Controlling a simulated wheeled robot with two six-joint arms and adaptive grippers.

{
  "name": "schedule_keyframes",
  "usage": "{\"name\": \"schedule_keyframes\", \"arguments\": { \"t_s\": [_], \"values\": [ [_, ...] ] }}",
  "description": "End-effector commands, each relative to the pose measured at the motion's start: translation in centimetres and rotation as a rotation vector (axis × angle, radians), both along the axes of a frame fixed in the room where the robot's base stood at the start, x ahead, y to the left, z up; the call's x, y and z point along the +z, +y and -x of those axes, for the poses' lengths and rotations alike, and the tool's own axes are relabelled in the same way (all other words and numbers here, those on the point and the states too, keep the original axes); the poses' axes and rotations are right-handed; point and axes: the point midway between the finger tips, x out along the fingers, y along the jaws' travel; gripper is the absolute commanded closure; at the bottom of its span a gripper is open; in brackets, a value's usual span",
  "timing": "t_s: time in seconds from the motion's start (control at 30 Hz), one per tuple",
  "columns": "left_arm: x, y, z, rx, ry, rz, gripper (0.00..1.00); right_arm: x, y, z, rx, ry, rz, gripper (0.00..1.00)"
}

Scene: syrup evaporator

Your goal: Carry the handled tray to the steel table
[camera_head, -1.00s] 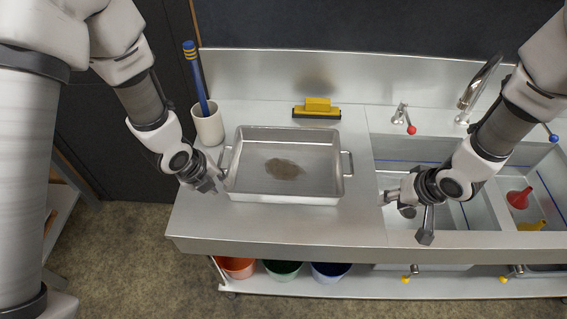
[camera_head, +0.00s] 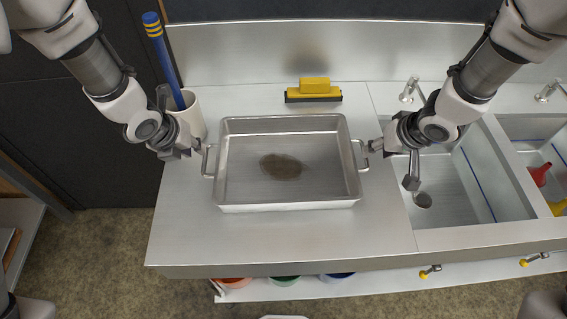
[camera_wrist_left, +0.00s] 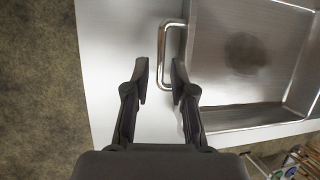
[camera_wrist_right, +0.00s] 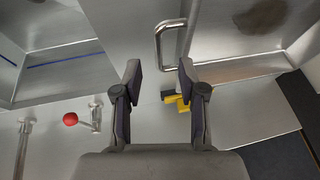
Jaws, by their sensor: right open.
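The handled tray (camera_head: 240,195) is a rectangular steel pan with a brown stain on its floor and a loop handle at each short end. It rests level on a steel counter (camera_head: 300,235). My left gripper (camera_head: 198,149) is open and empty beside the tray's left handle (camera_head: 207,160); in the left wrist view its fingers (camera_wrist_left: 159,80) point at that handle (camera_wrist_left: 161,58). My right gripper (camera_head: 370,147) is open and empty just beside the right handle (camera_head: 361,155); in the right wrist view its fingers (camera_wrist_right: 160,80) are near that handle (camera_wrist_right: 160,50). I cannot identify the steel table.
A white cup (camera_head: 190,115) with a blue, yellow-banded stick stands close to my left gripper. A yellow-handled brush (camera_head: 314,90) lies behind the tray. A sink basin (camera_head: 465,185) opens to the right. The counter in front of the tray is clear.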

Motion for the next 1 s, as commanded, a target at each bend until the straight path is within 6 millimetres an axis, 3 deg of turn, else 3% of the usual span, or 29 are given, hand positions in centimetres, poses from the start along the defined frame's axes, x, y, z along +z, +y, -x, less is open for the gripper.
{"name": "schedule_keyframes", "arguments": {
  "t_s": [0.17, 0.5, 0.9, 0.93, 1.0],
  "values": [
    [-1.1, -0.2, -0.4, 0.001, 0.003, 0.000, 0.76, -1.1, 0.2, -0.3, 0.001, 0.004, 0.000, 0.59],
    [-6.0, -0.9, -2.6, 0.001, 0.002, 0.000, 0.76, -6.0, 1.3, -2.3, 0.001, 0.003, 0.001, 0.59],
    [-7.1, -1.1, -3.1, 0.001, 0.000, 0.000, 0.76, -7.1, 1.5, -2.8, 0.000, 0.000, 0.000, 0.59],
    [-7.1, -1.1, -3.1, 0.001, 0.000, 0.000, 0.79, -7.1, 1.5, -2.8, 0.000, 0.000, 0.000, 0.63],
    [-7.1, -1.1, -3.1, 0.001, 0.000, 0.000, 1.00, -7.1, 1.5, -2.8, 0.000, 0.000, 0.000, 0.87]
  ]
}}
